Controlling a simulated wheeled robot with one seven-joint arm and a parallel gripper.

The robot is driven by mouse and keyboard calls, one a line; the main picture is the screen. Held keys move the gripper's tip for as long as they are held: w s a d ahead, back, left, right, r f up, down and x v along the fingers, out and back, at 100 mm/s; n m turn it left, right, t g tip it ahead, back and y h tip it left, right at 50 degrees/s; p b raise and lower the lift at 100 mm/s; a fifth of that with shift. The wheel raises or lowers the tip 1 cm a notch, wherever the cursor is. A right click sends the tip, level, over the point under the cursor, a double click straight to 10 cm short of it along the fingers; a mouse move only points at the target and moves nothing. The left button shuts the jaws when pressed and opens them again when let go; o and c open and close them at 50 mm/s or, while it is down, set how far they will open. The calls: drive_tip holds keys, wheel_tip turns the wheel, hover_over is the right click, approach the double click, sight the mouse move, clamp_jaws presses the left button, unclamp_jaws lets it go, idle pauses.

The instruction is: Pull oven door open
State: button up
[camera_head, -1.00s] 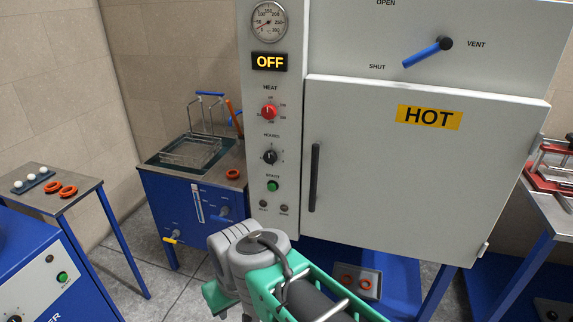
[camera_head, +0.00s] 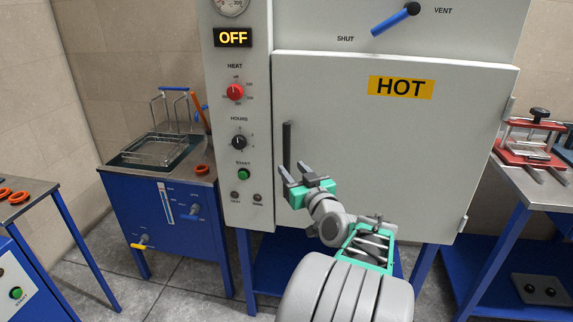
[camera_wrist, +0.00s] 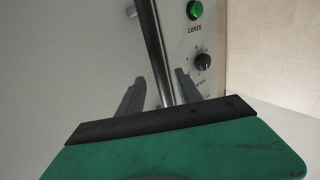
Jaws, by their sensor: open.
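The oven door (camera_head: 395,150) is a large pale grey panel with a yellow HOT label, and it is shut. Its handle (camera_head: 287,148) is a dark upright bar at the door's left edge. My gripper (camera_head: 292,168) is open in front of the lower part of the handle. In the wrist view the handle bar (camera_wrist: 158,50) runs between the two open fingers (camera_wrist: 158,88). I cannot tell how deep the bar sits between them, and neither finger visibly grips it.
The control panel (camera_head: 238,130) left of the door has knobs and a lit OFF display. A blue lever (camera_head: 392,22) sits above the door. A blue tank (camera_head: 160,200) stands at left. A table with a red press (camera_head: 528,150) stands at right.

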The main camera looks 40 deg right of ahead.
sight(288, 165)
drive_tip(key=x, duration=0.4)
drive_tip(key=shift+w+d+p, duration=0.1)
drive_tip(key=shift+w+p, duration=0.2)
drive_tip(key=shift+w, duration=0.05)
drive_tip(key=shift+c, duration=0.3)
clamp_jaws()
idle(0.7)
